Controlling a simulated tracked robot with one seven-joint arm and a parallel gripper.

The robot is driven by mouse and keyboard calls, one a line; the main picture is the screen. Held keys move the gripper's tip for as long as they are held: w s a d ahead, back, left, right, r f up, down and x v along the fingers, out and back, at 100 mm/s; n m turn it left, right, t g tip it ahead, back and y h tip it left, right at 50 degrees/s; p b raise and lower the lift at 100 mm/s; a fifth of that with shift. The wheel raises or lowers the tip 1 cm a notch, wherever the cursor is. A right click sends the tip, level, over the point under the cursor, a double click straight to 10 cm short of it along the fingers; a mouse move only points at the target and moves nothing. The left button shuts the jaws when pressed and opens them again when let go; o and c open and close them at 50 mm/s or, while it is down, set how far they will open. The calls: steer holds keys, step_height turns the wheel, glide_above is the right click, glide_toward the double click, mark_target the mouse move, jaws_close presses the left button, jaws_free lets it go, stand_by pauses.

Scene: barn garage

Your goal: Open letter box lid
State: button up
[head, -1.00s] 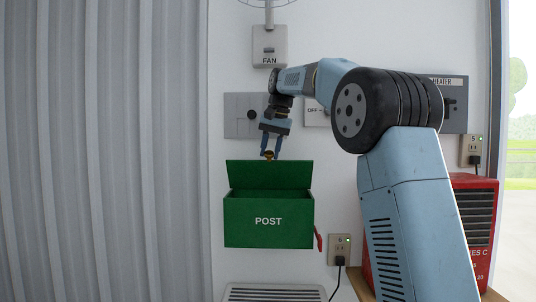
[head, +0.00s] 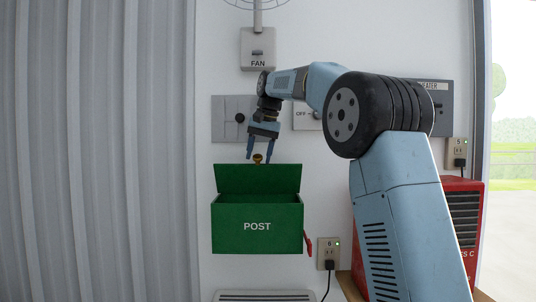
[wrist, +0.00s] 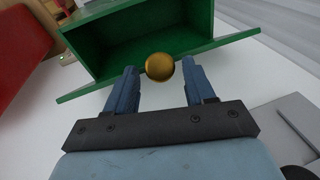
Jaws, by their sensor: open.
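The green letter box (head: 257,228) marked POST hangs on the white wall, and it also shows in the wrist view (wrist: 140,30). Its lid (head: 258,179) stands raised and the dark inside shows below it. A round brass knob (head: 257,158) sits at the lid's upper edge; in the wrist view the knob (wrist: 159,66) lies between and just beyond my fingertips. My gripper (head: 260,157) is open just above the lid, and its two blue fingers stand apart on either side of the knob. I cannot tell whether either finger touches it.
A FAN switch (head: 258,50) is above. A socket with a plug (head: 328,254) and a red unit (head: 462,230) stand right of the box. Corrugated grey metal (head: 100,150) fills the left.

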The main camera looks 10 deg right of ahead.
steer(key=shift+w+d+r, duration=0.1)
steer(key=shift+d+r, duration=0.05)
steer(key=shift+r, duration=0.25)
steer(key=v, duration=1.2)
steer(key=shift+r, duration=0.4)
steer(key=shift+s, duration=0.2)
